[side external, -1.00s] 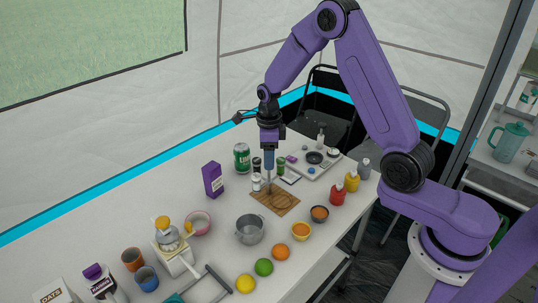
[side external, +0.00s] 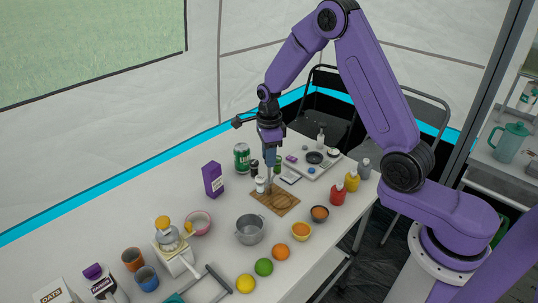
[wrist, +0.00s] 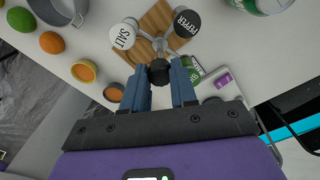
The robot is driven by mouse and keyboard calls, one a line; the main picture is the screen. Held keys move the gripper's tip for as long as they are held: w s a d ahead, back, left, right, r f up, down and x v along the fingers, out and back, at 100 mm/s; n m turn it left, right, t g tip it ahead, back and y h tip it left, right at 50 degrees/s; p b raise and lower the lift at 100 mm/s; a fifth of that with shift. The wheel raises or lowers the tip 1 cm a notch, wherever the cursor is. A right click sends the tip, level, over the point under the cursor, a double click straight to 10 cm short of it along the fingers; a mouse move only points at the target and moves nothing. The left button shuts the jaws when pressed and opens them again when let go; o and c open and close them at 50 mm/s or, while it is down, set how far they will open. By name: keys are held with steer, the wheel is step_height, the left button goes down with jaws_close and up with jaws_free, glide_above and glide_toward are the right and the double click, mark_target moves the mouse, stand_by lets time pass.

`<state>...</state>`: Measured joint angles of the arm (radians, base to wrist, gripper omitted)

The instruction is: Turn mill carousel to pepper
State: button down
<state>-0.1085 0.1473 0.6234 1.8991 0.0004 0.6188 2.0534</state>
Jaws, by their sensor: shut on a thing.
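In the wrist view, a white-topped mill marked SALT (wrist: 122,36) is at upper left and a dark mill marked PEPPER (wrist: 186,22) is at upper right. A green-labelled mill (wrist: 193,68) is at lower right, partly hidden by a finger.
A pot (side external: 250,230), bowls and fruit are in front.

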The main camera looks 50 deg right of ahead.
steer(key=n, duration=0.4)
steer(key=shift+n, duration=0.3)
steer(key=n, duration=0.3)
steer(key=shift+n, duration=0.4)
steer(key=n, duration=1.2)
steer(key=shift+n, duration=0.3)
steer(key=n, duration=0.3)
steer(key=shift+n, duration=0.3)
steer(key=n, duration=0.4)
steer(key=shift+n, duration=2.1)
